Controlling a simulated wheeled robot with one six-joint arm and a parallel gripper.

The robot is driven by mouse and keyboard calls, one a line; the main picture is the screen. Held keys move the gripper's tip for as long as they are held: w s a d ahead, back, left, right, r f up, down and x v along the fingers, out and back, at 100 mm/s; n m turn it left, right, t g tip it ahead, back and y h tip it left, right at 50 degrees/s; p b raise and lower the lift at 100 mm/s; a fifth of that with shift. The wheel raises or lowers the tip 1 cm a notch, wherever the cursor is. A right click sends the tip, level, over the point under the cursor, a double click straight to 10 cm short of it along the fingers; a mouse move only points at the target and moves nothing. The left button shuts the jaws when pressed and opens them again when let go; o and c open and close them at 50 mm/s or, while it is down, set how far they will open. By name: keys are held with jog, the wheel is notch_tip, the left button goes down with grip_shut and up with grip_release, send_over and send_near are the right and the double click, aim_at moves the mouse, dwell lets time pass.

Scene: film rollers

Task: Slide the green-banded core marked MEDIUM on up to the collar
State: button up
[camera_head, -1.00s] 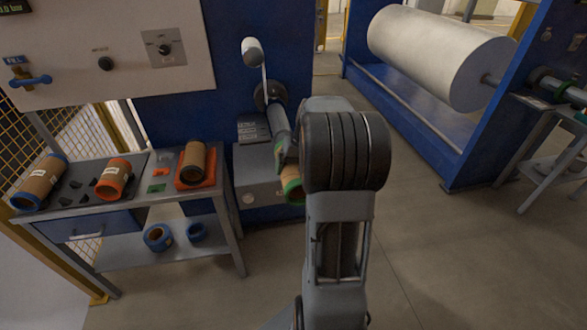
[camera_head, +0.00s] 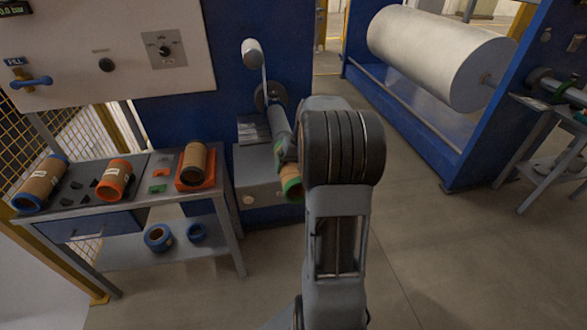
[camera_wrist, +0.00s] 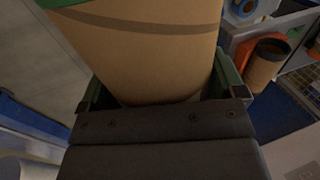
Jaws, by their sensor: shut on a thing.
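The green-banded brown core (camera_head: 291,184) is partly hidden behind my arm in the head view, with its green-ringed end facing me. Its brown wall (camera_wrist: 150,50) fills the top of the wrist view, with a bit of green band at the upper left. My gripper (camera_wrist: 165,98) is shut on the core, one jaw on each side. The grey shaft (camera_head: 279,121) sticks out of the blue machine towards the core, with a dark round collar (camera_head: 270,96) at its far end. My arm hides where core and shaft meet, so I cannot tell how far they overlap. The MEDIUM mark is not visible.
A bench (camera_head: 140,212) at left carries a blue-banded core (camera_head: 41,182), an orange-banded core (camera_head: 115,180) and a brown core (camera_head: 194,160) on an orange holder. Blue rings lie on its lower shelf. A large white roll (camera_head: 440,55) is at right; the floor between is clear.

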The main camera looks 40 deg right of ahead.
jog(key=shift+w+d+p, duration=0.25)
jog(key=shift+w, duration=0.35)
jog(key=shift+w+d+p, duration=0.2)
jog(key=shift+w+d, duration=0.05)
jog(key=shift+w, duration=0.3)
jog(key=shift+w+d+p, duration=0.4)
jog(key=shift+w+p, duration=0.05)
jog(key=shift+w, duration=0.35)
jog(key=shift+w+d+p, duration=0.4)
jog(key=shift+w+p, duration=0.05)
jog(key=shift+w, duration=0.3)
jog(key=shift+w+d+p, duration=0.4)
jog(key=shift+w+p, duration=0.15)
jog(key=shift+w, duration=0.25)
jog(key=shift+w+d+p, duration=0.35)
jog(key=shift+w+p, duration=0.15)
jog(key=shift+w, duration=0.25)
jog(key=shift+w, duration=0.15)
jog(key=shift+w+d+p, duration=0.4)
jog(key=shift+w+p, duration=0.2)
jog(key=shift+w, duration=0.15)
jog(key=shift+w+d+p, duration=0.35)
jog(key=shift+w+p, duration=0.2)
jog(key=shift+w, duration=0.15)
